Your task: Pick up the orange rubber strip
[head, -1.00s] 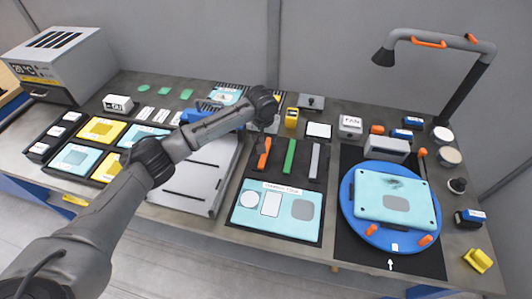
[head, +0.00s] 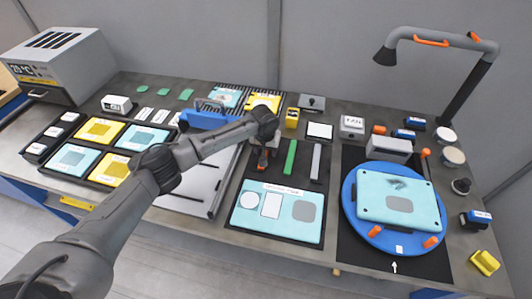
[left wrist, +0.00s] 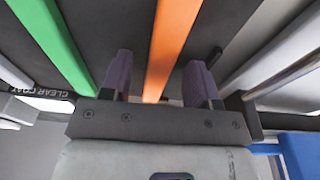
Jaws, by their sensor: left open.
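The orange rubber strip (left wrist: 171,42) runs lengthwise between the two spread fingers of my left gripper (left wrist: 160,75) in the left wrist view. A gap shows on each side of the strip, so the fingers do not appear to touch it. In the head view my left gripper (head: 264,150) is over the strip and hides most of it. Only a small end of the orange strip (head: 262,166) shows there. My right gripper is in neither view.
A green strip (head: 290,158) and a grey strip (head: 315,161) lie to the right of the orange one on a dark mat. A light blue panel (head: 277,210) lies in front. A white board (head: 190,185) is close on the left.

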